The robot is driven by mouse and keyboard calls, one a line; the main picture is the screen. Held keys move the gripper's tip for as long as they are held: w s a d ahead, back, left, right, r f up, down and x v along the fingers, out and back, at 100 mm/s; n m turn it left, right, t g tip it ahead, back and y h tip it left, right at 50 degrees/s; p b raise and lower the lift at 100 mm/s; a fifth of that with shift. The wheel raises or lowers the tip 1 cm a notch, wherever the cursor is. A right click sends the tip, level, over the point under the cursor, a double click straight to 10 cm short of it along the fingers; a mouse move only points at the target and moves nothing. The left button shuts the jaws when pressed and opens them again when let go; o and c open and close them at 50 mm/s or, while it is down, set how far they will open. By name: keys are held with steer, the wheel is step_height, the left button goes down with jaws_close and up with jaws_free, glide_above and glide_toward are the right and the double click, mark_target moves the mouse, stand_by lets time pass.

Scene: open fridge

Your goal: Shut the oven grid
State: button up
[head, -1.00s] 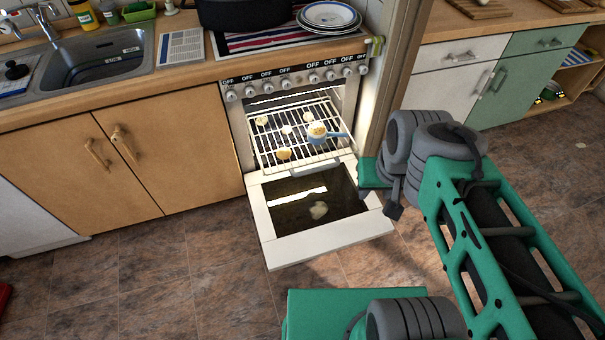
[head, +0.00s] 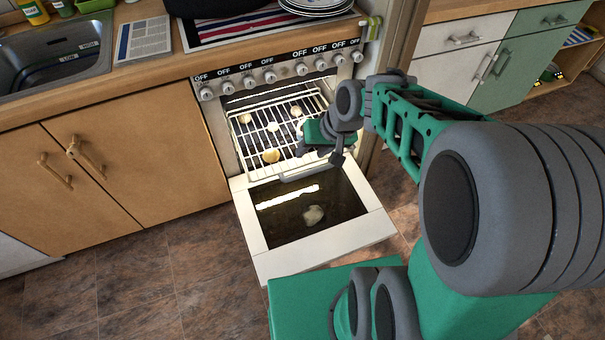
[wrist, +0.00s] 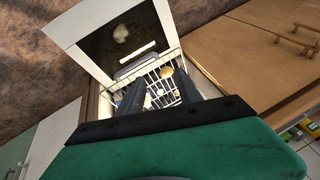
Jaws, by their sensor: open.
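The oven grid (head: 258,140) is a pale wire rack that sticks out of the open oven over the lowered door. Several small round food pieces lie on it, such as a tan one (head: 271,156). My gripper (head: 322,150) is open over the right front part of the grid in the head view and hides part of it. I cannot tell whether it touches the grid. In the wrist view, the two dark fingers (wrist: 158,92) are apart, with the grid (wrist: 160,74) and food pieces showing between and beyond them.
The white oven door (head: 325,240) is folded down, with a pale lump (head: 313,214) on its glass. Knobs (head: 270,76) line the stove front above the oven. Wooden cabinets (head: 140,160) stand at left, a wall edge at right. The tiled floor (head: 150,270) at left is clear.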

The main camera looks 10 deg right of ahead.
steer(key=w+f+m+t+y+b, duration=0.15)
steer(key=w+f+b, duration=0.25)
steer(key=f, duration=0.5)
steer(key=w+f+m+t+y+b, duration=0.1)
steer(key=w+f+m+y+b, duration=0.2)
steer(key=f, duration=0.6)
steer(key=w+f+m+t+y+b, duration=0.1)
steer(key=w+f+b, duration=0.4)
steer(key=f, duration=0.4)
steer(key=d+f+m+t+b, duration=0.5)
steer(key=d+f+m+t, duration=0.1)
steer(key=b+x, duration=0.1)
steer(key=x, duration=0.7)
steer(key=shift+r+b, duration=0.15)
steer(key=shift+b, duration=0.15)
steer(key=shift+a+y, duration=0.1)
steer(key=shift+y, duration=0.15)
steer(key=shift+c, duration=0.4)
steer(key=c, duration=0.8)
steer(key=shift+g, duration=0.25)
jaws_close()
steer(key=shift+s+f+m, duration=0.1)
steer(key=shift+f+m, duration=0.15)
